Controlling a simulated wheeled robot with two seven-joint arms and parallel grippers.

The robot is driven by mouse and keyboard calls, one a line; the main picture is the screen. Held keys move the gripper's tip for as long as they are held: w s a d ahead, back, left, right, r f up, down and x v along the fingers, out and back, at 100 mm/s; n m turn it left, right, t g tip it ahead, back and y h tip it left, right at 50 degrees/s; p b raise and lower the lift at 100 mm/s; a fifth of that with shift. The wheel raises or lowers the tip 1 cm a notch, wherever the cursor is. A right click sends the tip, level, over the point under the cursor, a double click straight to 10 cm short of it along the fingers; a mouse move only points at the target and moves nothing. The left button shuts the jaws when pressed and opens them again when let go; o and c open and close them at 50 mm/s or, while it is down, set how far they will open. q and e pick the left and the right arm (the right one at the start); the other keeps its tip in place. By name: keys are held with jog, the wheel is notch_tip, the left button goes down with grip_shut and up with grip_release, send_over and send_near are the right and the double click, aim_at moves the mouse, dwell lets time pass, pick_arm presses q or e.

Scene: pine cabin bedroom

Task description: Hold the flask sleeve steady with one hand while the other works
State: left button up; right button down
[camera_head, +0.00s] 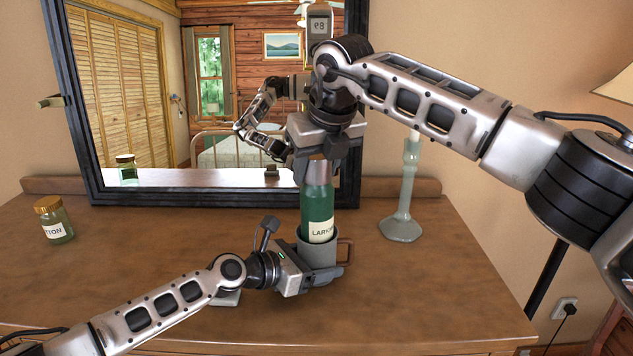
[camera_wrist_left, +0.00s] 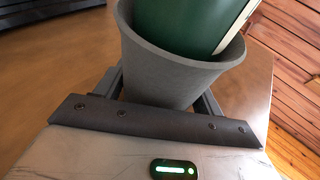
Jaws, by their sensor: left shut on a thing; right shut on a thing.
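A green flask (camera_head: 316,210) with a pale label stands upright, its lower end inside a grey sleeve (camera_head: 318,252) with a brown handle on its right. My left gripper (camera_head: 318,268) is shut on the sleeve from the lower left. The left wrist view shows the grey sleeve (camera_wrist_left: 170,75) between its fingers, with the green flask (camera_wrist_left: 190,22) inside the rim. My right gripper (camera_head: 316,160) comes from above and is shut on the flask's metallic top, which its fingers partly hide. The flask's bottom is hidden in the sleeve.
A dark-framed mirror (camera_head: 75,110) stands at the back of the wooden dresser (camera_head: 400,290). A pale glass candlestick (camera_head: 402,205) stands to the right. A labelled jar with a gold lid (camera_head: 53,220) stands at the left. The dresser's front right is clear.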

jog(key=shift+f, duration=1.2)
jog(key=shift+f, duration=0.1)
jog(key=c, duration=0.7)
grip_release()
jog(key=shift+f, duration=0.1)
jog(key=v, duration=1.2)
jog(key=shift+r, duration=0.2)
